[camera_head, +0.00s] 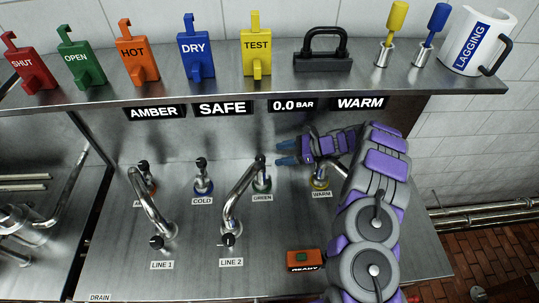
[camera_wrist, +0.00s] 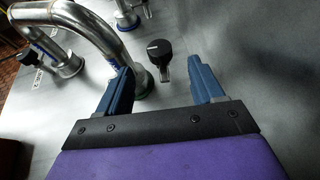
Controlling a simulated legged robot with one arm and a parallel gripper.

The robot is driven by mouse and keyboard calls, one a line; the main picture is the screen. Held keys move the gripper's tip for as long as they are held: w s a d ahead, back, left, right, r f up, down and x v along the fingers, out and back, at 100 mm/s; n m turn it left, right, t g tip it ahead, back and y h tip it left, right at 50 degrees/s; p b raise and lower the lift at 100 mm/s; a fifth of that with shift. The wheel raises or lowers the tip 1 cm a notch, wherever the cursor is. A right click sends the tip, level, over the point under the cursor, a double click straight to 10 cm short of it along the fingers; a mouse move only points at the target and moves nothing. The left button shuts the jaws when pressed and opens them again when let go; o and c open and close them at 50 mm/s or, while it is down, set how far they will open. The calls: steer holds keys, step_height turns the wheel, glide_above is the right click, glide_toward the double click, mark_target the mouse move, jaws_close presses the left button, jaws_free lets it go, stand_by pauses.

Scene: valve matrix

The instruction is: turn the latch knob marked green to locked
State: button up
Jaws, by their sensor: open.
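The knob marked green (camera_head: 261,161) is a black knob on an upright metal stem with a green base, behind the GREEN label (camera_head: 263,198). In the wrist view the black knob (camera_wrist: 159,48) has a short white mark on top and shows in the gap just ahead of the fingertips. My gripper (camera_head: 279,153) reaches in from the right in the head view, its blue fingers pointing left toward the knob. In the wrist view my gripper (camera_wrist: 161,66) is open, with one finger on each side of the knob's line. No contact is visible.
The curved LINE 2 pipe (camera_head: 238,195) stands close to the left of the knob. The COLD valve (camera_head: 202,178) is farther left and the WARM valve (camera_head: 320,180) is to the right, below my wrist. A shelf (camera_head: 290,92) with colored tags hangs above, over signs including SAFE.

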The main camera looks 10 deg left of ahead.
steer(key=v, duration=1)
steer(key=shift+p, duration=0.35)
